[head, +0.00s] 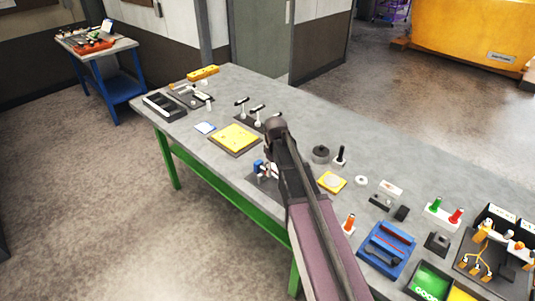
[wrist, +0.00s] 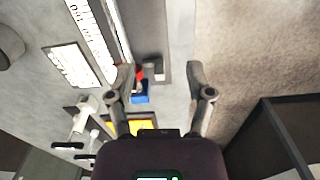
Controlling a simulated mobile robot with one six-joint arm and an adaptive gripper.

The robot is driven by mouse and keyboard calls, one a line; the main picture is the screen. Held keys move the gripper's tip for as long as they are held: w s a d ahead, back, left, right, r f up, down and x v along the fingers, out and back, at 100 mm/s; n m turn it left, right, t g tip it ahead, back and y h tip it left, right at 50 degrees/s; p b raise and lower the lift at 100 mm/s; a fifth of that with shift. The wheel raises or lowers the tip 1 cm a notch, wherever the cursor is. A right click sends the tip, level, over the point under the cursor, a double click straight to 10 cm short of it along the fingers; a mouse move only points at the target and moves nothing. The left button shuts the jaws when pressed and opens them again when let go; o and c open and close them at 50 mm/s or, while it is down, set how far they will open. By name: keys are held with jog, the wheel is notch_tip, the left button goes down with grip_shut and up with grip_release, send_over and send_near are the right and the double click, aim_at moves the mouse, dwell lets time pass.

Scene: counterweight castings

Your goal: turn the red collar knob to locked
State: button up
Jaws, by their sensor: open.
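A small fixture with a blue block (head: 258,166) and a bit of red stands on a dark plate near the table's front edge, partly hidden behind my arm. In the wrist view a blue block (wrist: 140,97) with a small red part (wrist: 139,74) shows beside the left finger; the red part is partly covered by that finger. I cannot tell the collar's shape or its turn position. My gripper (wrist: 159,78) is open, its two fingers wide apart, with nothing held between them. In the head view my arm hides its fingertips.
The grey workbench (head: 335,135) holds a yellow plate (head: 235,138), small black-handled levers (head: 257,110), a black round weight (head: 320,154) and a blue tray (head: 388,248). A blue cart (head: 120,88) stands at the far left.

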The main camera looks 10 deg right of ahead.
jog(key=w+r+n+p, duration=0.3)
jog(key=w+r+p, duration=0.2)
jog(key=w, duration=0.6)
notch_tip(320, 180, up, 2)
jog(key=shift+r+n+p, duration=0.1)
jog(key=shift+n+p, duration=0.25)
jog(key=shift+n, duration=0.05)
jog(key=shift+s+f, duration=0.1)
jog(key=shift+f, duration=0.15)
notch_tip(320, 180, down, 13)
jog(key=b, duration=1.3)
jog(key=shift+f+b, duration=0.15)
jog(key=shift+b, duration=0.25)
grip_shut()
jog(key=shift+a, duration=0.2)
jog(key=shift+d, duration=0.15)
